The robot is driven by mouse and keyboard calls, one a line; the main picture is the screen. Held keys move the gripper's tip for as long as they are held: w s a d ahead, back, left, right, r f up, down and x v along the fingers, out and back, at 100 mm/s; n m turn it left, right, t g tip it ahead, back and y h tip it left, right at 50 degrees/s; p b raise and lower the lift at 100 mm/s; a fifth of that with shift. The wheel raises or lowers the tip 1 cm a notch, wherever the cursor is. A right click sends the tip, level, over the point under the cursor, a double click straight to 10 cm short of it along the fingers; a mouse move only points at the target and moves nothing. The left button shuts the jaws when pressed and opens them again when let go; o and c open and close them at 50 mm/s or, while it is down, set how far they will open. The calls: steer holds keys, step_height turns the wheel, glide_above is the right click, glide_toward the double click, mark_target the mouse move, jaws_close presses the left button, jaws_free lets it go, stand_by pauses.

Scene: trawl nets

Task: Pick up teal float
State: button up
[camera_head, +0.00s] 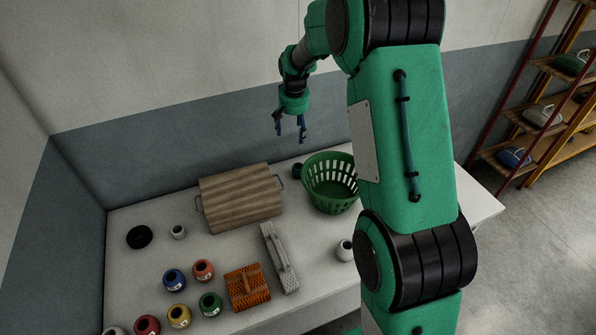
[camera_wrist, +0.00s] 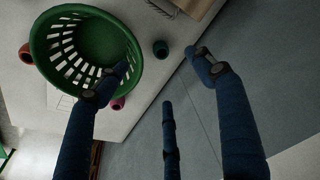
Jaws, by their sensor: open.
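A small dark teal float (camera_wrist: 160,48) sits on the table close to the wall, just beside the green basket, in the wrist view. In the head view it is a dark round shape (camera_head: 298,170) at the basket's left rear edge, and its colour is hard to make out. My gripper (camera_head: 290,135) hangs above the back of the table, over the area of this float, with its blue fingers spread and empty. In the wrist view my gripper (camera_wrist: 155,76) shows its fingers apart, with the float further off beyond the tips.
The green basket (camera_head: 316,184) stands right beside the float. A wooden-topped box (camera_head: 240,195) with side handles lies to its left. The wall (camera_wrist: 225,110) is close behind. Several coloured floats, including a blue one (camera_head: 174,279), stand at the front left. A pink float (camera_wrist: 117,103) shows by the basket.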

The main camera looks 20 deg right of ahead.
steer(key=m+g+p, duration=0.1)
glide_toward(299, 164)
steer(key=shift+s+a+r, duration=0.25)
steer(key=shift+s+r, duration=0.1)
steer(key=shift+s, duration=0.25)
steer(key=shift+s+a+r, duration=0.3)
steer(key=shift+s+r, duration=0.1)
steer(key=shift+s, duration=0.2)
steer(key=shift+f, duration=0.1)
steer(key=f, duration=0.5)
steer(key=w+f, duration=0.1)
steer(key=f, duration=0.1)
steer(key=shift+d+f, duration=0.2)
steer(key=shift+f, duration=0.45)
steer(key=shift+w+f, duration=0.25)
steer(key=shift+f, duration=1.05)
steer(key=shift+w+f, duration=0.25)
steer(key=shift+f, duration=1)
steer(key=c, duration=1.2)
